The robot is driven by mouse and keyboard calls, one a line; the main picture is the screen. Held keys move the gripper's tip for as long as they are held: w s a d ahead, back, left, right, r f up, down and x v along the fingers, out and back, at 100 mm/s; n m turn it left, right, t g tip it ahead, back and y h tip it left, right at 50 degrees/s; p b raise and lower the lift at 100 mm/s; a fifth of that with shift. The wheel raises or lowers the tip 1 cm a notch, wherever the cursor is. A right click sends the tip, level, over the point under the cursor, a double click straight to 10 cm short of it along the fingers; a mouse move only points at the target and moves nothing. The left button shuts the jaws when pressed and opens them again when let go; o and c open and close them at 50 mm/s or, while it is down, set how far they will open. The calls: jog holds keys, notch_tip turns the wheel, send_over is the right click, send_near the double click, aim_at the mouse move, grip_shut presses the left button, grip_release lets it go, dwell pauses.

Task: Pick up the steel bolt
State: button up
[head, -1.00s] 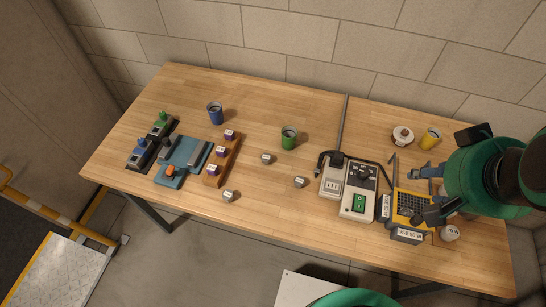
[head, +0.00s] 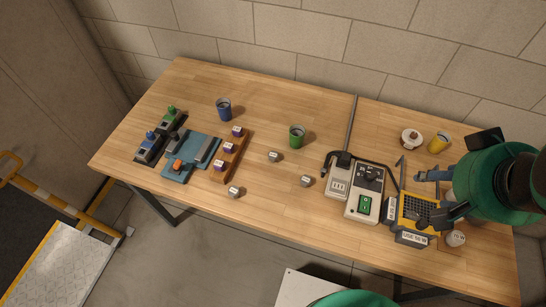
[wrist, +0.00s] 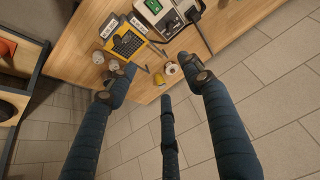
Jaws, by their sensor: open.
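I cannot make out a steel bolt for certain in either view. My gripper (head: 432,196) is at the right end of the workbench (head: 290,218), by the yellow panel with a black grid (head: 420,213). In the wrist view my gripper's dark blue fingers (wrist: 157,72) are spread wide with nothing between them.
Grey control boxes (head: 365,205) with a cable stand left of the panel. A blue cup (head: 224,109), a green cup (head: 297,137), a wooden rack (head: 229,160) and a blue tray (head: 190,157) stand further left. The bench between the green cup and boxes is mostly clear.

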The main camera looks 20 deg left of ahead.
jog(key=w+a+n+g+p, duration=0.1)
jog(key=w+a+n, duration=0.6)
jog(key=w+n, duration=0.15)
jog(key=n+g+p, duration=0.3)
jog(key=n+g, duration=0.2)
jog(key=n, duration=1.7)
send_over(273, 155)
notch_tip(273, 155, down, 26)
jog(key=shift+w, duration=0.15)
jog(key=shift+f, duration=0.1)
jog(key=shift+f, duration=4.15)
jog(key=shift+f, duration=0.1)
